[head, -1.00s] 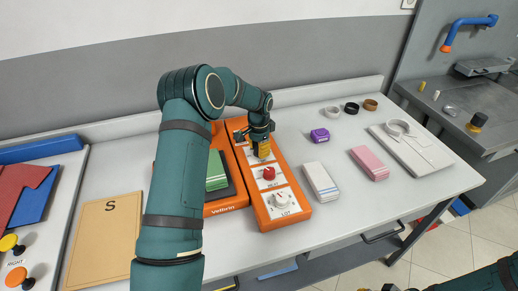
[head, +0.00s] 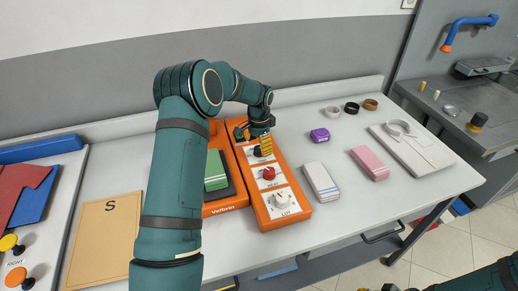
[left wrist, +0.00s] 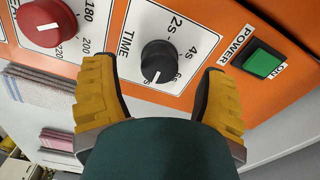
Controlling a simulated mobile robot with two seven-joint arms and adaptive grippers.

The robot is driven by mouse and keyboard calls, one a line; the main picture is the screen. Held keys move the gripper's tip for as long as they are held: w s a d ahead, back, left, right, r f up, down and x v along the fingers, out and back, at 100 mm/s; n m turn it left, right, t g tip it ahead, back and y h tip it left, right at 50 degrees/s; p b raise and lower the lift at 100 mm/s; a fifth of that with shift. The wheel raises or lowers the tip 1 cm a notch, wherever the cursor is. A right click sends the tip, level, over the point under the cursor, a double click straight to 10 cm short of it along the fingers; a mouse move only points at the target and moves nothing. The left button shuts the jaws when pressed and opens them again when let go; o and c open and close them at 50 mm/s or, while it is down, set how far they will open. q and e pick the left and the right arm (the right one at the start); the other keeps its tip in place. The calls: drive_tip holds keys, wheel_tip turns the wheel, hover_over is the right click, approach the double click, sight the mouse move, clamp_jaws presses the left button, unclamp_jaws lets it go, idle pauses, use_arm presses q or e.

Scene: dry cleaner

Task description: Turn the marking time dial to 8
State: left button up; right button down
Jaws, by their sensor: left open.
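The black TIME dial (left wrist: 158,62) is on a white plate of the orange control panel, marked 2s, 4s and a partly hidden mark that looks like 6s. The dial also shows in the head view (head: 258,152). My left gripper (left wrist: 160,85) is open, its yellow fingers apart on either side of the dial, not visibly touching it. It also shows over the panel in the head view (head: 254,138). My right arm is at the lower right edge; its gripper state is unclear.
A red HEAT dial (head: 269,173) and a white LOT dial (head: 281,199) sit nearer on the panel. A green POWER switch (left wrist: 264,61) is beside the TIME plate.

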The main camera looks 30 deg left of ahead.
sight(259, 148)
use_arm(q)
wheel_tip(259, 148, up, 10)
idle(0.3)
drive_tip(key=shift+f, duration=0.1)
idle(0.4)
